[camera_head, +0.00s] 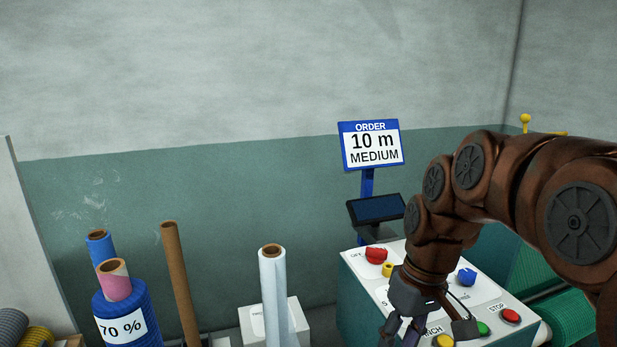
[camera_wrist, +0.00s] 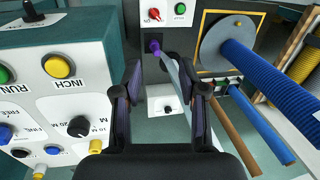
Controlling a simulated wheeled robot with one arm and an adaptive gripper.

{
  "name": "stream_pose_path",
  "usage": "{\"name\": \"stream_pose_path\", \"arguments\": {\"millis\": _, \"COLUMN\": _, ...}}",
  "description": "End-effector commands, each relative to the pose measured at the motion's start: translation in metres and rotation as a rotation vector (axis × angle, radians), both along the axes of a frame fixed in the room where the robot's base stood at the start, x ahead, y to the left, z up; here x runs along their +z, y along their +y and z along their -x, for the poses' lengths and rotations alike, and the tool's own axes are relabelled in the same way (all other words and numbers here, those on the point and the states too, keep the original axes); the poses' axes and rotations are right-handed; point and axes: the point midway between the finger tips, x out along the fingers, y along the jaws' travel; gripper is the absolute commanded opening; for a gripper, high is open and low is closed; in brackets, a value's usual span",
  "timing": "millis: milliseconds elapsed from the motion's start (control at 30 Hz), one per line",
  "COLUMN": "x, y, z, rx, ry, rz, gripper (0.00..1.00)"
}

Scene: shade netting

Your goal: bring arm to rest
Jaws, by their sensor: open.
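My brown arm reaches in from the right in the head view and bends down over the white control panel (camera_head: 365,262). My gripper (camera_head: 428,328) hangs at the front of the panel, pointing down, and hides part of its labels. In the wrist view my gripper (camera_wrist: 168,82) is open, with its two dark fingers apart. I see nothing held between them. Past the fingers are a purple knob and a pale strip, at a distance I cannot tell.
The panel carries a red knob (camera_head: 376,255), a blue knob (camera_head: 466,277), a green button (camera_head: 483,328) and a red stop button (camera_head: 510,316). An order sign (camera_head: 371,146) reads "10 m MEDIUM". Rolls, including a white one (camera_head: 272,295), stand left. The upper wall area is clear.

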Motion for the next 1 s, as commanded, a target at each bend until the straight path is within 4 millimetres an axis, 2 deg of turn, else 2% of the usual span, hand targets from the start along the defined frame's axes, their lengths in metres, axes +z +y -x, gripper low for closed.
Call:
{"name": "stream_pose_path", "arguments": {"millis": 33, "x": -0.005, "y": -0.002, "z": 0.017, "rx": -0.025, "ry": 0.009, "rz": 0.016, "gripper": 0.42}}
{"name": "stream_pose_path", "arguments": {"millis": 200, "x": -0.027, "y": -0.009, "z": 0.069, "rx": -0.121, "ry": 0.048, "rz": 0.072, "gripper": 0.42}}
{"name": "stream_pose_path", "arguments": {"millis": 533, "x": -0.073, "y": -0.028, "z": 0.163, "rx": -0.304, "ry": 0.102, "rz": 0.175, "gripper": 0.42}}
{"name": "stream_pose_path", "arguments": {"millis": 733, "x": -0.088, "y": -0.037, "z": 0.19, "rx": -0.364, "ry": 0.114, "rz": 0.205, "gripper": 0.42}}
{"name": "stream_pose_path", "arguments": {"millis": 1000, "x": -0.09, "y": -0.038, "z": 0.193, "rx": -0.375, "ry": 0.115, "rz": 0.21, "gripper": 0.42}}
